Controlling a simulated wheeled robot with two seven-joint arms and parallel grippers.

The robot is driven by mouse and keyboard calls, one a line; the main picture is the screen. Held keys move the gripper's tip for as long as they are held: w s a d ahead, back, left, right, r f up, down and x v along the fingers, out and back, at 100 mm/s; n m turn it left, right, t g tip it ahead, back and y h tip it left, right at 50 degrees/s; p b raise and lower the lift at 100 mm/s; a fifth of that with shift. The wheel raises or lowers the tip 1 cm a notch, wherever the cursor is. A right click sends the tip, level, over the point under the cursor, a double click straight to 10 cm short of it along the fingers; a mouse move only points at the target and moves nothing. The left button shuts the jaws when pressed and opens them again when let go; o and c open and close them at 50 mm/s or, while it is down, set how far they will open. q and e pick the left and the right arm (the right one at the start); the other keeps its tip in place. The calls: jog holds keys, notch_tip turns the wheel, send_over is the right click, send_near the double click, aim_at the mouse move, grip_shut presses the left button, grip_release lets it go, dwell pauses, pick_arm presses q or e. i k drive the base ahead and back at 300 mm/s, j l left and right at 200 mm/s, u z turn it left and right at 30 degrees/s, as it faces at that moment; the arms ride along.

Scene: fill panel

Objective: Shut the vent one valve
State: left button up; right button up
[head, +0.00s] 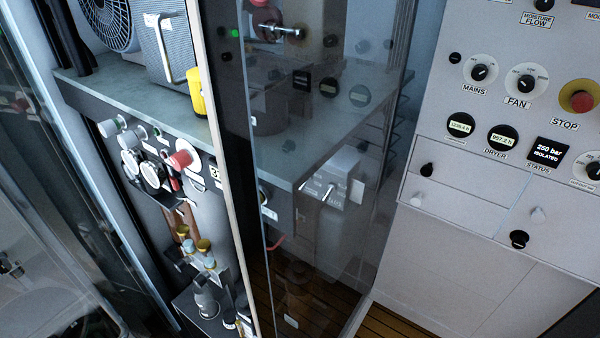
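The fill panel (206,170) shows at the left, below a grey-green shelf. Grey knobs (107,128) and a red knob (180,160) stick out of it, beside round gauges (152,174). Lower down are several small fittings with yellowish and pale tops (203,246) above a small dark ledge. The labels there are too small to read, so I cannot tell which one is the vent one valve or whether it is open or shut. Neither of my grippers is in view.
A fan unit and a yellow object (196,92) are on the shelf (110,92).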

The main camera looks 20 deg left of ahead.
aim_at(108, 128)
jog(key=u, duration=1.5)
jog(key=z, duration=0.2)
jog(key=k+j, duration=0.05)
